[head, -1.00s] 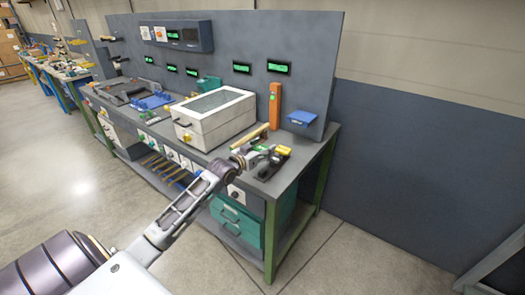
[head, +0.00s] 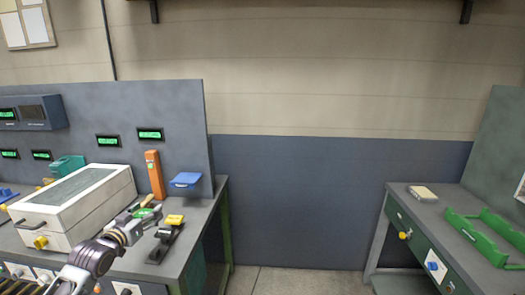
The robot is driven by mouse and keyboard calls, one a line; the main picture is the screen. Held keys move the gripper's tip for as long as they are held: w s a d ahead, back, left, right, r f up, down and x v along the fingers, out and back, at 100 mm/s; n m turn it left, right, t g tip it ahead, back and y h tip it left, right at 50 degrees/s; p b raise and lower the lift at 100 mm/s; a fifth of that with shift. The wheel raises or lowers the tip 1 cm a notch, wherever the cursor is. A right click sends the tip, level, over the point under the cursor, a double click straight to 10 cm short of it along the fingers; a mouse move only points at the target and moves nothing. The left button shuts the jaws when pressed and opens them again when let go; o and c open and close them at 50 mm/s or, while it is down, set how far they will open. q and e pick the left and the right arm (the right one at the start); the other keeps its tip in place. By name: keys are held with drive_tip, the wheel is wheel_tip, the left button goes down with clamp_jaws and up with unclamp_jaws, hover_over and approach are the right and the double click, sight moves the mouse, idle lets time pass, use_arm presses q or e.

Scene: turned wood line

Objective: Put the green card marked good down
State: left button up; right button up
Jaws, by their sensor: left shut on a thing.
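My left gripper (head: 143,221) is over the right end of the left workbench and is shut. A small green piece (head: 146,211), which looks like the green card, shows at its fingertips. Its marking is too small to read, and the fingers hide part of it. I cannot tell whether it touches the bench top (head: 196,210). My right gripper is not in view.
A black tool with a yellow block (head: 175,219) lies just right of the gripper. A white lidded box (head: 75,208) stands to the left. Behind are an orange post (head: 155,175) and a blue bin (head: 186,179). Another bench with a green frame (head: 475,238) stands at right.

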use_arm(q)
drive_tip(key=s+d, duration=0.2)
drive_tip(key=d, duration=0.3)
drive_tip(key=s+d+f, duration=0.6)
drive_tip(key=s+f, duration=0.1)
drive_tip(key=f, duration=0.3)
drive_tip(key=s+d+f+y, duration=0.1)
drive_tip(key=s+d+f, duration=0.5)
drive_tip(key=f, duration=0.4)
drive_tip(key=shift+s+d+f+n, duration=0.2)
drive_tip(key=shift+s+f+n, duration=0.15)
drive_tip(key=shift+s, duration=0.4)
drive_tip(key=shift+r, duration=0.2)
drive_tip(key=d+r+m+g+h, duration=0.2)
drive_tip(key=d+r+m+h, duration=0.2)
drive_tip(key=d+r, duration=0.3)
drive_tip(key=s+d+r+m+g+h, duration=0.1)
drive_tip(key=d+r+m+h, duration=0.3)
drive_tip(key=r, duration=1)
drive_tip(key=shift+d+r+g+h, duration=0.2)
drive_tip(key=shift+d+g+h, duration=0.3)
drive_tip(key=shift+d+h, duration=1.05)
drive_tip(key=shift+d+y, duration=0.45)
